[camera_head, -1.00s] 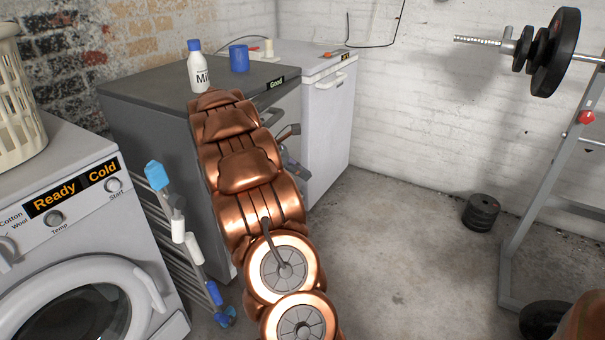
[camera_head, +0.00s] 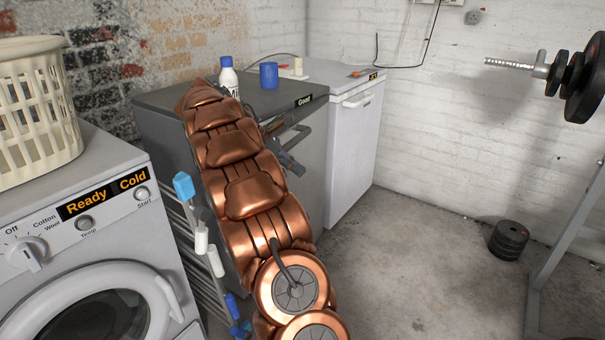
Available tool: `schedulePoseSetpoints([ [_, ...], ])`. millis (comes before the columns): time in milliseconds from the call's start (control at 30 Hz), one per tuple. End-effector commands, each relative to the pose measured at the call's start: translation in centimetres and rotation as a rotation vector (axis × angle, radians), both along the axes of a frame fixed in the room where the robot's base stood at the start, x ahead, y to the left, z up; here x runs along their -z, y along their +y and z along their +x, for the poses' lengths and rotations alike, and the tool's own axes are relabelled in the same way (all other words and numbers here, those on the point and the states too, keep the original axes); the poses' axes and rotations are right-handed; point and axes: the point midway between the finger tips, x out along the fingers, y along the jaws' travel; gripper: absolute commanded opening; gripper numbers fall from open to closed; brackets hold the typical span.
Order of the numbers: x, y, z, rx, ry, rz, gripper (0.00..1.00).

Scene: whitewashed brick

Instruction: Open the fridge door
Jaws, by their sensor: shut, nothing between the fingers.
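The grey fridge (camera_head: 316,150) stands behind my copper arm, with a small "Good" display (camera_head: 304,100) at its top front edge. Its door looks closed. A dark bar that looks like the door handle (camera_head: 297,135) shows on the upper front, right of my arm. My gripper (camera_head: 291,164) is small and partly hidden behind my arm, just below that bar at the door front. It is shut and holds nothing. I cannot tell whether it touches the handle.
A washing machine (camera_head: 90,230) and drying rack (camera_head: 203,240) are at left. Floor is clear up to black weight plates (camera_head: 508,240).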

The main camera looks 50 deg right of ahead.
Motion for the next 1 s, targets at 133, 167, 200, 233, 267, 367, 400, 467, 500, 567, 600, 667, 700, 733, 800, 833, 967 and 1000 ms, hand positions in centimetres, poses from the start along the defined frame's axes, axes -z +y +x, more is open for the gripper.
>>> schedulePoseSetpoints([
  [133, -0.1, 0.1, 0.1, 0.0, 0.0, 0.0, 0.0],
  [167, -0.1, 0.1, 0.1, 0.0, 0.0, 0.0, 0.0],
  [200, -0.1, 0.1, 0.1, 0.0, 0.0, 0.0, 0.0],
  [233, -0.1, 0.1, 0.1, 0.0, 0.0, 0.0, 0.0],
  [267, -0.1, 0.1, 0.1, 0.0, 0.0, 0.0, 0.0],
  [367, -0.1, 0.0, 0.0, -0.001, -0.001, -0.002, 0.08],
  [400, -0.1, -0.3, 0.0, -0.003, -0.003, -0.005, 0.12],
  [467, -0.1, -1.1, -0.1, -0.01, -0.011, -0.015, 0.19],
  [500, -0.1, -1.9, -0.1, -0.02, -0.022, -0.026, 0.23],
  [567, 0.0, -3.5, -0.1, -0.039, -0.041, -0.049, 0.29],
  [600, 0.0, -4.8, -0.1, -0.056, -0.057, -0.066, 0.33],
  [667, 0.0, -6.7, 0.0, -0.083, -0.085, -0.094, 0.4],
  [700, 0.0, -8.0, 0.0, -0.102, -0.103, -0.112, 0.44],
  [733, 0.1, -8.8, 0.1, -0.117, -0.115, -0.123, 0.47],
  [800, 0.2, -10.8, 0.1, -0.153, -0.144, -0.15, 0.49],
  [833, 0.3, -11.7, 0.2, -0.17, -0.158, -0.161, 0.49],
  [967, 0.4, -15.3, 0.4, -0.249, -0.222, -0.208, 0.49],
  [1000, 0.5, -16.3, 0.4, -0.277, -0.241, -0.22, 0.49],
])
